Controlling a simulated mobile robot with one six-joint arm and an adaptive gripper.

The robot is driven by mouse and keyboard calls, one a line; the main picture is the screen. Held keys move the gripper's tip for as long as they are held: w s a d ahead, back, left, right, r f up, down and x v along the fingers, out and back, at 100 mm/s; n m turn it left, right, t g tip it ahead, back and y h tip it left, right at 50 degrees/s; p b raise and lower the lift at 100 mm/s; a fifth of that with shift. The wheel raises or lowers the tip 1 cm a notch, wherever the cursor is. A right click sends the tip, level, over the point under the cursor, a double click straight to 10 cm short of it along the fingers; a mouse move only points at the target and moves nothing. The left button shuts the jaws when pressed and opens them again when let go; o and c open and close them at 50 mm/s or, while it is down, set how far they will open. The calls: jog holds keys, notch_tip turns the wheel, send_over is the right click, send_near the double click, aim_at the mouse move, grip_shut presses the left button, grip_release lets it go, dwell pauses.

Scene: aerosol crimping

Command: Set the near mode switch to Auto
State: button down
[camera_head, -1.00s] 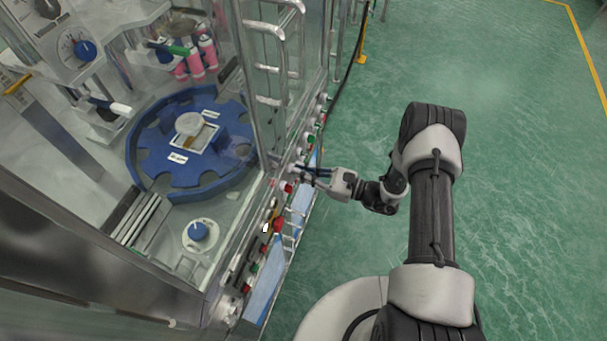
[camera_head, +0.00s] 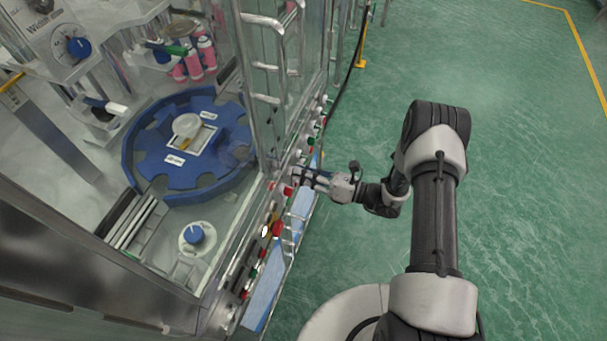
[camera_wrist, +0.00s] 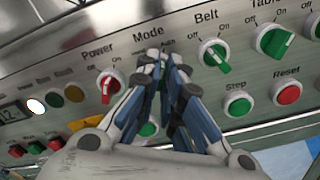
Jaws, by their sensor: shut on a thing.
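The near mode switch (camera_wrist: 163,64) is on the grey control panel under the label "Mode", between the Power and Belt switches. My gripper (camera_wrist: 164,62) is shut on its knob, with one blue-grey finger on each side. The fingers hide most of the knob and part of the position lettering, so I cannot tell exactly where it points. In the head view, my gripper (camera_head: 296,176) reaches the panel from the right; the mode switch itself is hidden there.
Close by are the red Power switch (camera_wrist: 110,84), green Belt switch (camera_wrist: 213,55), green Table switch (camera_wrist: 273,40), green Step button (camera_wrist: 238,104) and red Reset button (camera_wrist: 287,93). A metal handle (camera_head: 262,22) stands beside the glass. Green floor (camera_head: 510,170) is clear on the right.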

jog(key=shift+f, duration=0.1)
jog(key=c, duration=1.7)
grip_release()
jog(key=shift+d, duration=0.15)
jog(key=v, duration=1.1)
jog(key=shift+s+d, duration=0.15)
jog(key=shift+d, duration=0.25)
